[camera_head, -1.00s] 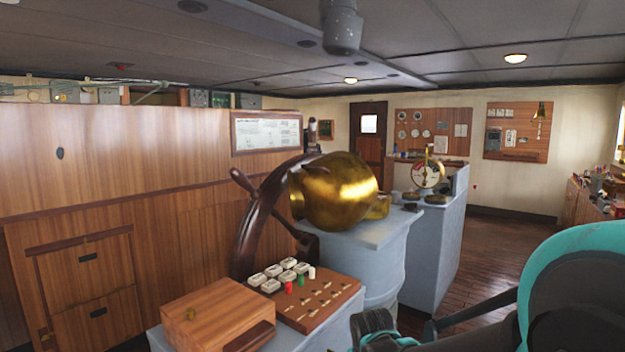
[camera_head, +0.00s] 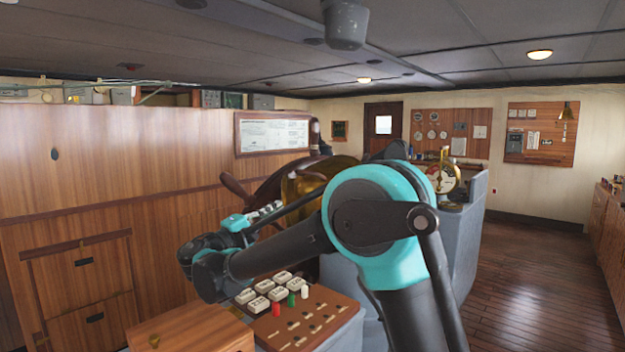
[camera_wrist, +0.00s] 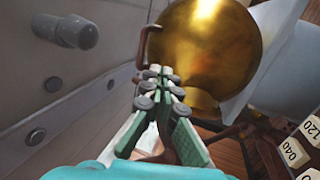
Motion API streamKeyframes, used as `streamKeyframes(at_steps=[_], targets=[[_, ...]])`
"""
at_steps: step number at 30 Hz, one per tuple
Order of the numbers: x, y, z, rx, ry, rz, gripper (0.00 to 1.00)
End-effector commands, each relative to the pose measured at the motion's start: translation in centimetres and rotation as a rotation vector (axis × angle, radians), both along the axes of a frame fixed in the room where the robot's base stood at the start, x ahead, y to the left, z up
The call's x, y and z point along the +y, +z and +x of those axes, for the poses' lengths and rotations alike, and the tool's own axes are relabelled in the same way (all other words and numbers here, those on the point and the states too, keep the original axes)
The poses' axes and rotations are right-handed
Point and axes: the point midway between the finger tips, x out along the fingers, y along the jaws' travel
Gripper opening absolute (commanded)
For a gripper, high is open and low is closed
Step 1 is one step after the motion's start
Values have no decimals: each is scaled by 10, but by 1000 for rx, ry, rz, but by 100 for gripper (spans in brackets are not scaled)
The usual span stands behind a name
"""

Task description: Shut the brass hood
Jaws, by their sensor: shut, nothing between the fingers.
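The brass hood (camera_head: 298,186) is mostly hidden behind my arm in the head view, beside the dark wooden wheel. In the wrist view the hood (camera_wrist: 212,45) is a large shiny golden dome at the top, with a thin brown handle (camera_wrist: 143,48) at its left edge. My gripper (camera_wrist: 161,72) is shut and empty, its fingertips just below the handle and close to the hood's lower left. I cannot tell whether they touch. In the head view my gripper (camera_head: 274,208) points right toward the hood.
A wooden board (camera_head: 318,312) with labelled blocks and switches lies in front, next to a wooden box (camera_head: 190,332). A brass dial (camera_head: 443,178) stands behind on a grey console. A wooden panel wall (camera_head: 110,165) bounds the left; floor at right is free.

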Motion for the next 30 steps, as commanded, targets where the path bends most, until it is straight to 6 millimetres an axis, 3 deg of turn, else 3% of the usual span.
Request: streamKeyframes(at_steps=[1,3,6,30], targets=[[16,7,-6,-28,11,-17,0],[28,13,-11,-55,19,-33,0],[30,18,-10,-68,20,-40,0],[-46,65,83,-65,19,-39,0]])
